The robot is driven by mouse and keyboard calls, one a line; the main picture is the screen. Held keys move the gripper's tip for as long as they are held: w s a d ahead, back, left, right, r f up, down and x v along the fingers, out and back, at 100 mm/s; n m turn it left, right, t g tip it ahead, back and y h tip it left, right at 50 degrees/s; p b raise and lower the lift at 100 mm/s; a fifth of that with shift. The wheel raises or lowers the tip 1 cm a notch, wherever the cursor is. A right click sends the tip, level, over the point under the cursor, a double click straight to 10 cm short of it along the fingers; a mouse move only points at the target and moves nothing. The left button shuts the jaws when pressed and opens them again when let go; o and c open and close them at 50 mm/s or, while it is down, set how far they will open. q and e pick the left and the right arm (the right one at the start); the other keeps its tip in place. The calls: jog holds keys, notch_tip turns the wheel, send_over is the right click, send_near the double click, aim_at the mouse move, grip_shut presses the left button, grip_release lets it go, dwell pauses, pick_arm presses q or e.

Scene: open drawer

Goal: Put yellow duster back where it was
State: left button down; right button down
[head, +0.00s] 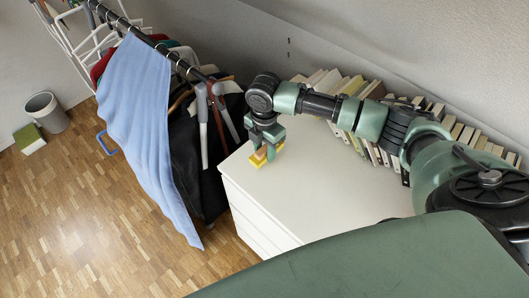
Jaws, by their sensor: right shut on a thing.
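The yellow duster (257,161) is at the left end of the white dresser top (310,195), close to its edge. My right gripper (266,150) points down and is shut on the duster. I cannot tell whether the duster touches the dresser top or is just above it. The drawer fronts (250,222) below look closed from this angle. My left gripper is not in view.
A row of books (360,95) stands along the wall behind the dresser. A clothes rack with a light blue cloth (140,110) and dark jackets (190,150) is to the left. A bin (46,113) and a green-white box (29,139) stand on the wooden floor.

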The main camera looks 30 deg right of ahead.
aim_at(264, 148)
jog(key=shift+f, duration=1.1)
jog(key=shift+f, duration=0.1)
jog(key=c, duration=0.9)
grip_release()
notch_tip(264, 148, up, 12)
jog(key=shift+r+b, duration=0.15)
jog(key=shift+b, duration=0.5)
